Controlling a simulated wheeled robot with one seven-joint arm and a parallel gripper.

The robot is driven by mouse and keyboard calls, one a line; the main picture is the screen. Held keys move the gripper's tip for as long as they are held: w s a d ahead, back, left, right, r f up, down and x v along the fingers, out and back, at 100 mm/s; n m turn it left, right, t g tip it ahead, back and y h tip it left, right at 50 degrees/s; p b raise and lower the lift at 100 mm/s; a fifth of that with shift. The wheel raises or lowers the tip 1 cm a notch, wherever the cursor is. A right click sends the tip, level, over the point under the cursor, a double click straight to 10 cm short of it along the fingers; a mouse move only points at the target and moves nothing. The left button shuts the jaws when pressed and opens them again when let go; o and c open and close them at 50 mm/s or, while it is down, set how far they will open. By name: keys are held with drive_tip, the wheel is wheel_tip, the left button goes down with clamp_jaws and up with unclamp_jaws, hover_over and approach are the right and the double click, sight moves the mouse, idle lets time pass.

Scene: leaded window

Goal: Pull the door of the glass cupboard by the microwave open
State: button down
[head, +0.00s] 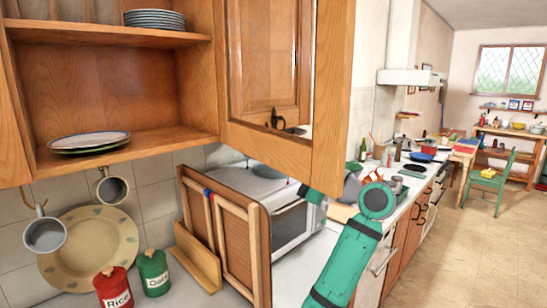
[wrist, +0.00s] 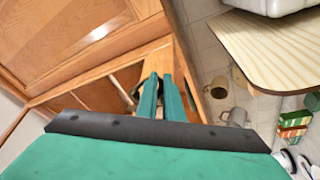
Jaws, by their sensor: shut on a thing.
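The wood-framed glass door (head: 333,100) of the wall cupboard stands out from the cupboard front at upper centre in the head view. Wood and a dark fitting show within its frame. The white microwave (head: 292,226) is on the counter below it. My green arm comes up from the bottom, and its end is partly hidden by the door's lower edge. In the wrist view my gripper (wrist: 160,88) has its two green fingers close together at the wooden door. It is shut on part of the door; I cannot tell whether handle or frame edge.
Open shelves (head: 120,37) with plates are at left. Mugs (head: 44,234) hang below, near red (head: 113,288) and green (head: 154,272) canisters. An upright wooden panel (head: 237,235) stands left of the microwave. The floor (head: 450,255) at right is clear.

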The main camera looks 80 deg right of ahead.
drive_tip(key=shift+r, duration=0.15)
drive_tip(key=c, duration=2.2)
unclamp_jaws()
drive_tip(key=v, duration=1)
drive_tip(key=shift+s+f, duration=0.2)
drive_tip(key=shift+s, duration=0.15)
